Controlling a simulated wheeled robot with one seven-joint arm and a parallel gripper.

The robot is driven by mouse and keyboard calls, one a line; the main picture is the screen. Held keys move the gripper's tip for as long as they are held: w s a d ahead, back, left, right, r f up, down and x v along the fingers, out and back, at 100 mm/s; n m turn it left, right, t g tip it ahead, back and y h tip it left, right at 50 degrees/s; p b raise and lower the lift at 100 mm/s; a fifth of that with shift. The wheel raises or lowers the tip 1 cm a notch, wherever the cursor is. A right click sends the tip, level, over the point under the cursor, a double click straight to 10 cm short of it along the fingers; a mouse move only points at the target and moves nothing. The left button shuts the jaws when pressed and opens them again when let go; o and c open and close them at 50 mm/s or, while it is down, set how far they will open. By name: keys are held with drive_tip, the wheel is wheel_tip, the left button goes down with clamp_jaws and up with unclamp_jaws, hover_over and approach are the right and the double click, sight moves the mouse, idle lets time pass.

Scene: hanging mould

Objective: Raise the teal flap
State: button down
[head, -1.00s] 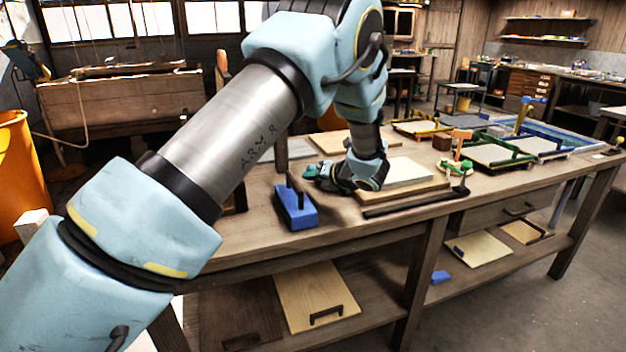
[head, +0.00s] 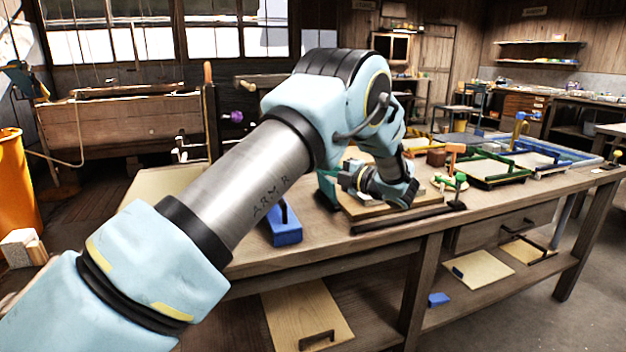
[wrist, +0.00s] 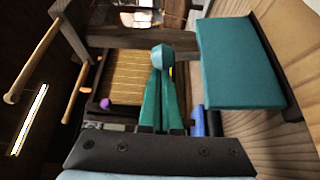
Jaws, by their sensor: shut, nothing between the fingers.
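The teal flap (wrist: 240,62) shows in the wrist view as a flat rectangular panel to the right of my fingers. Its right side meets a black bar, and it appears to stand up from the workbench. In the head view the flap (head: 327,190) is a small teal patch at the left end of a wooden board, partly hidden by my wrist. My gripper (wrist: 162,58) is shut and empty, its teal fingers together beside the flap's free edge with a visible gap in the picture. I cannot tell the depth between them. In the head view my fingertips are not clear.
The wooden board (head: 378,211) lies on the workbench (head: 480,204) under my wrist. A blue block (head: 286,233) stands left of it. An orange-topped green clamp (head: 452,183) and green-framed tray (head: 497,168) stand to the right. Bench space left of the blue block looks clear.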

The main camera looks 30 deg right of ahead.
drive_tip(key=shift+s+d+r+m+b, duration=0.1)
drive_tip(key=shift+d+m+b, duration=0.1)
drive_tip(key=shift+d+b, duration=0.35)
drive_tip(key=shift+s+d+r+m+b, duration=0.1)
drive_tip(key=shift+d+m+b, duration=0.1)
drive_tip(key=shift+d+b, duration=0.3)
drive_tip(key=shift+d, duration=0.1)
